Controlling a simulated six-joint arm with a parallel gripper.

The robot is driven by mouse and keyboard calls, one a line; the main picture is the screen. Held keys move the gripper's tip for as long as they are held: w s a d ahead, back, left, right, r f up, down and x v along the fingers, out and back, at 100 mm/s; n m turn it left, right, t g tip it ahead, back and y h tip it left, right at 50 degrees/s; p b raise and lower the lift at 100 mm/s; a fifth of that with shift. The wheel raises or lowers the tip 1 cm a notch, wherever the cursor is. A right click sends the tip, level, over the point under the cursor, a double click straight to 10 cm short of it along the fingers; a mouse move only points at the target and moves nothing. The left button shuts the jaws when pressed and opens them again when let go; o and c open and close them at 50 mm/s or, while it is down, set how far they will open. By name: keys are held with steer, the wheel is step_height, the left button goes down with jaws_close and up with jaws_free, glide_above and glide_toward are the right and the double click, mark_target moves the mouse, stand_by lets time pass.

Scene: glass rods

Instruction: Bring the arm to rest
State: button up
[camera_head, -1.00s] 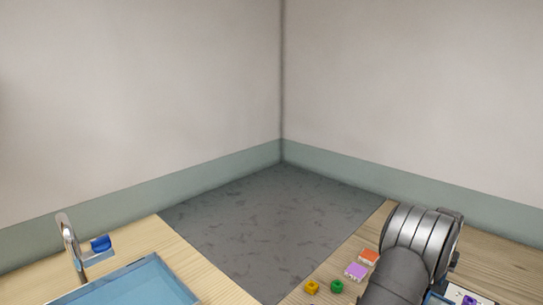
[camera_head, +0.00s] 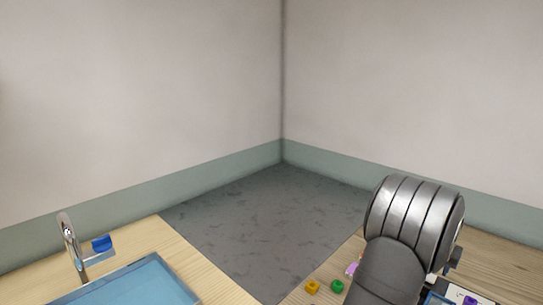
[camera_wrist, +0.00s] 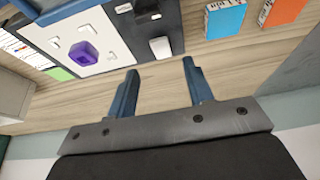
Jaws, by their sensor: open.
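My arm (camera_head: 415,225) shows at the lower right of the head view, raised over the right-hand table. My gripper (camera_wrist: 160,85) is in the wrist view, with its two blue-grey fingers well apart and nothing between them. Beyond the fingertips is the wooden table (camera_wrist: 215,60). In the head view my gripper is not visible, hidden behind the arm or out of frame.
In the wrist view a dark-and-white board (camera_wrist: 105,35) bears a purple piece (camera_wrist: 84,53). A blue box (camera_wrist: 225,18) and an orange box (camera_wrist: 283,10) stand nearby. Yellow (camera_head: 312,287) and green (camera_head: 337,286) blocks lie left of my arm. A sink (camera_head: 135,285) with a tap (camera_head: 70,245) is at left.

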steer(key=v, duration=0.9)
steer(key=shift+w+d, duration=0.25)
steer(key=shift+d, duration=0.05)
steer(key=shift+r, duration=0.15)
steer(key=o, duration=1.2)
steer(key=shift+c, duration=0.2)
steer(key=s+a+r+m+t+y, duration=0.1)
steer(key=s+r+m, duration=0.2)
steer(key=s+m, duration=0.6)
steer(key=s+a+r+m+y, duration=0.1)
steer(key=s+r+m, duration=0.2)
steer(key=s+m, duration=0.6)
steer(key=a+x, duration=0.1)
steer(key=x, duration=0.8)
steer(key=shift+w+d+f, duration=0.25)
steer(key=shift+d, duration=0.15)
